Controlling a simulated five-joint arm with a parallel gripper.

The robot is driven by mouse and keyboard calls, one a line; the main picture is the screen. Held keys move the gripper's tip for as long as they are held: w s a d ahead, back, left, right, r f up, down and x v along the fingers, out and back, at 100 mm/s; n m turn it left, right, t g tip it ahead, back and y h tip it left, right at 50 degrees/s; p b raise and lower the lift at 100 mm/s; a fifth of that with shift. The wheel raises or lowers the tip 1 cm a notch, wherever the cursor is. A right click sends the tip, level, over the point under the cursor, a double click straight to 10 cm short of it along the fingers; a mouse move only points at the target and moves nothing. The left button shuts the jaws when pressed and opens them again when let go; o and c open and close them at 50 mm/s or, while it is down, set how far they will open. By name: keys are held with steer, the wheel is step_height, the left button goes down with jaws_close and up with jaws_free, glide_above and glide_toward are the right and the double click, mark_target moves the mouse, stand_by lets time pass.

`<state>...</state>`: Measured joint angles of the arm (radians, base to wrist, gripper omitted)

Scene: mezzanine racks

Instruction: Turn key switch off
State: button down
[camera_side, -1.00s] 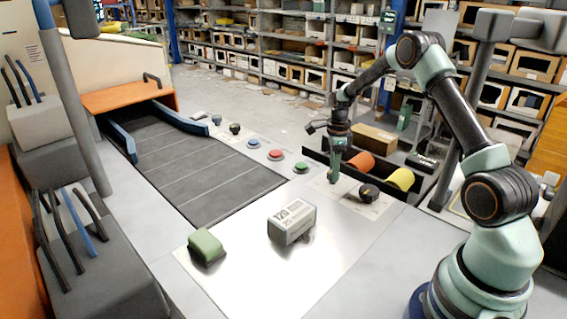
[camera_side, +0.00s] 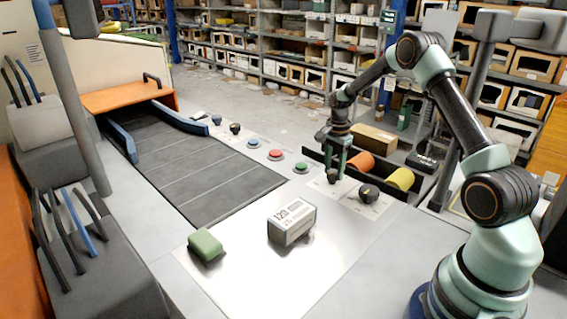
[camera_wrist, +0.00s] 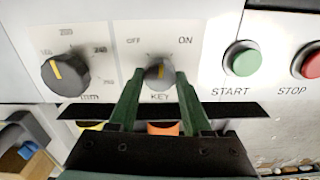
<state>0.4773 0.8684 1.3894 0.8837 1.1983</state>
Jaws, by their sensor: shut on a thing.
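The key switch (camera_wrist: 159,71) is a small dark round knob with a yellow pointer mark, on a white plate labelled KEY in the wrist view. OFF is printed at its upper left and ON at its upper right. The yellow mark points nearly straight up, between the two labels. My gripper (camera_wrist: 160,76) has its green fingers on either side of the knob and is shut on it. In the side view my gripper (camera_side: 338,176) points down at the panel, and its fingers mostly hide the key switch.
A black dial (camera_wrist: 66,72) is left of the key in the wrist view. A green START button (camera_wrist: 243,58) and a red STOP button (camera_wrist: 311,64) are to its right. A grey box (camera_side: 291,221) and a green block (camera_side: 206,246) stand on the panel.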

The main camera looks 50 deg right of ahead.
mark_target(334, 172)
steer(key=n, duration=0.5)
steer(key=shift+n, duration=2.5)
steer(key=shift+c, duration=1.7)
jaws_free()
steer(key=shift+r, duration=0.1)
step_height(334, 172, up, 12)
